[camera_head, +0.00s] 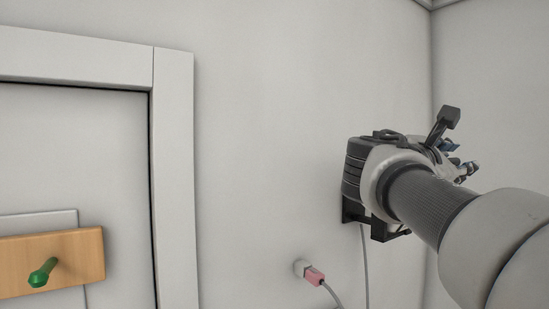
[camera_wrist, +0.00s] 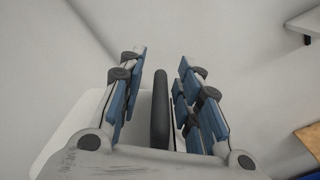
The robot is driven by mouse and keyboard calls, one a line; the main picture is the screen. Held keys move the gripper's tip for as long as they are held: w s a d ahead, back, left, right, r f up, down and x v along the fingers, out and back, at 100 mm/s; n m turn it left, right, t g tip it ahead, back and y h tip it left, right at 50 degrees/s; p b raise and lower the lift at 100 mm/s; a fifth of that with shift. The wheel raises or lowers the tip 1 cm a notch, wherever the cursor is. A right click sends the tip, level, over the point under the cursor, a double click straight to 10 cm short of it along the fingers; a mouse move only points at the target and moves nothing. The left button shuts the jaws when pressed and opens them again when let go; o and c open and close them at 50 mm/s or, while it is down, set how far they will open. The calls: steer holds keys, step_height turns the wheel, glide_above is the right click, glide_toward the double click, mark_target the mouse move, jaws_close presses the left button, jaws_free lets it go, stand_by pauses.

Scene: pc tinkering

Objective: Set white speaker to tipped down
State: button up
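My gripper (camera_wrist: 161,58) shows in the wrist view with its two blue-padded fingers apart. A dark upright bar (camera_wrist: 160,108) stands between the fingers, with gaps visible on both sides. A pale, rounded white shape (camera_wrist: 62,132) lies behind the left finger; I cannot tell whether it and the bar belong to the white speaker. In the head view my gripper (camera_head: 466,166) is at the right, near the room corner, mostly hidden behind my wrist. I cannot make out the white speaker in the head view.
In the head view, a wooden block (camera_head: 85,252) with a green handle (camera_head: 42,272) is on a framed panel at left. A pink plug (camera_head: 314,276) with a cable is on the wall. The wrist view shows a wooden edge (camera_wrist: 309,139) at lower right.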

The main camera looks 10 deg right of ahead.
jaws_close()
stand_by(0.3)
stand_by(0.4)
